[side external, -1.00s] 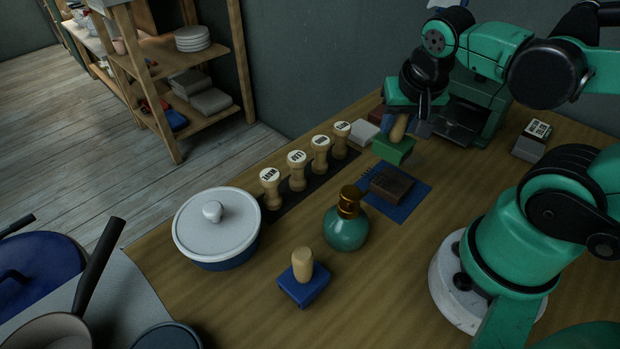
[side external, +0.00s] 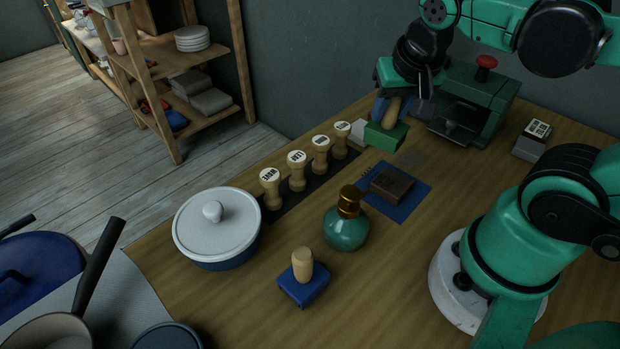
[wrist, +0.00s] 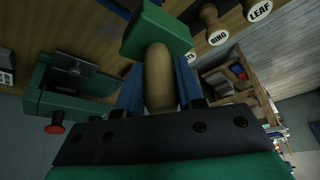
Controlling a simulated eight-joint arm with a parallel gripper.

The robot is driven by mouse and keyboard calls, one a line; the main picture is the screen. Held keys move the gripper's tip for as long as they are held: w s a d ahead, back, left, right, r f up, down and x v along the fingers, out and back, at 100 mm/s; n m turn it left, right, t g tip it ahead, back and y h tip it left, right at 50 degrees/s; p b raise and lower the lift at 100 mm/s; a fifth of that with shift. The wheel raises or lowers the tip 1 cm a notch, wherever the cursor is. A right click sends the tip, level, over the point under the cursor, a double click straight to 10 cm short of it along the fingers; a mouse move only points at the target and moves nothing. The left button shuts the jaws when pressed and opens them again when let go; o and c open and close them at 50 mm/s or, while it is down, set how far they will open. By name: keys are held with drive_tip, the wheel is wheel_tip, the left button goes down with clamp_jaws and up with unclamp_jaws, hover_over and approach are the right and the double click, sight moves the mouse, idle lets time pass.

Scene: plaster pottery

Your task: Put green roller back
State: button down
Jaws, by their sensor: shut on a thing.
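The green roller (side external: 386,137) has a green block at its lower end and a pale wooden handle. My gripper (side external: 394,108) is shut on the handle and holds the roller, slightly tilted, above the far part of the table. In the wrist view the handle (wrist: 160,80) lies between the blue fingers of my gripper (wrist: 160,92), with the green block (wrist: 157,33) beyond it. Whether the block touches the table is hard to tell. A blue roller (side external: 304,280) with a similar wooden handle stands upright at the front of the table.
Several labelled wooden stamps (side external: 297,172) stand on a dark strip. A dark brown block (side external: 391,184) lies on a blue mat (side external: 409,206). A green bottle (side external: 346,228), a lidded pot (side external: 217,226) and a green press (side external: 474,105) stand nearby.

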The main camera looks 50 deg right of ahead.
drive_tip(key=w+a+r+n+y, duration=0.1)
drive_tip(key=a+r+n+y, duration=0.15)
drive_tip(key=a+n, duration=0.35)
drive_tip(key=w+a+r+n+y, duration=0.1)
drive_tip(key=w+a+r+n, duration=0.2)
drive_tip(key=a, duration=0.6)
drive_tip(key=s+a+r+n+g+y, duration=0.1)
drive_tip(key=s+a+r+n+y, duration=0.1)
drive_tip(key=s+a+n, duration=0.35)
drive_tip(key=s+a+r+n+g+y, duration=0.1)
drive_tip(key=s+a+r+n+y, duration=0.15)
drive_tip(key=a+n, duration=0.6)
drive_tip(key=f, duration=0.6)
drive_tip(key=f+m, duration=0.1)
drive_tip(key=f, duration=0.6)
drive_tip(key=a+f+m+h, duration=0.1)
drive_tip(key=f, duration=0.5)
drive_tip(key=shift+f, duration=0.3)
drive_tip(key=shift+a+f, duration=0.1)
drive_tip(key=shift+f, duration=0.05)
drive_tip(key=shift+f, duration=0.45)
